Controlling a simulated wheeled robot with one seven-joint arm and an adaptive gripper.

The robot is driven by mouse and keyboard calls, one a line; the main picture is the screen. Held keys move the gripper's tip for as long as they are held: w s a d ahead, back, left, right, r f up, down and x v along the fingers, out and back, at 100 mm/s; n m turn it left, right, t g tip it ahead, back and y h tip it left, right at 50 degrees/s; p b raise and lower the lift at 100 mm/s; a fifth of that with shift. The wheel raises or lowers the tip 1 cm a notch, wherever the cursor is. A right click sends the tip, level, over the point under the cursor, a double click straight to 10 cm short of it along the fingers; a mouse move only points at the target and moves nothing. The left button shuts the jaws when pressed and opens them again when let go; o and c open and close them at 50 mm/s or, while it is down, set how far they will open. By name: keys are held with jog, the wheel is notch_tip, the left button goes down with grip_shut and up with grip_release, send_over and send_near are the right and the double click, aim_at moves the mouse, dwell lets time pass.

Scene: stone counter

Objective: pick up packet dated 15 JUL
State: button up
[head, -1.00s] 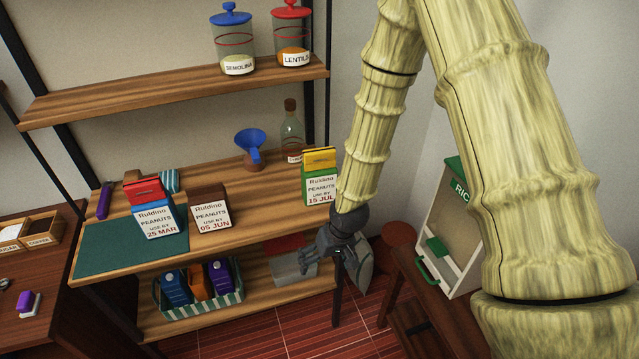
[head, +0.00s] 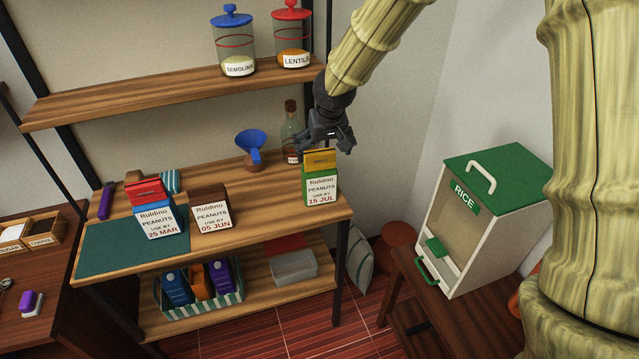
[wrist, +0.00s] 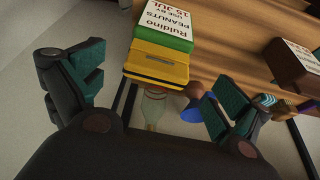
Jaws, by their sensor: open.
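The packet dated 15 JUL (head: 321,186) stands upright near the right end of the middle shelf, green with a yellow top and a white label. My gripper (head: 327,143) is open just above and slightly behind its top. In the wrist view the packet (wrist: 160,60) lies ahead between the two spread fingers of my gripper (wrist: 148,92), and they do not touch it. Two other peanut packets stand further left: one marked 05 JUN (head: 211,211) and one marked 25 MAR (head: 157,219).
A glass bottle (head: 290,135) and a blue funnel (head: 251,143) stand behind and left of the packet. The upper shelf (head: 170,88) carries jars labelled SEMOLINA and LENTILS. A RICE bin (head: 487,205) stands to the right. The shelf between the 05 JUN and 15 JUL packets is clear.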

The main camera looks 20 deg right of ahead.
aim_at(320, 162)
jog(key=shift+p+x, duration=1.3)
jog(key=shift+x, duration=3.05)
jog(key=shift+w+r, duration=0.1)
jog(key=shift+w, duration=0.05)
jog(key=c, duration=1.6)
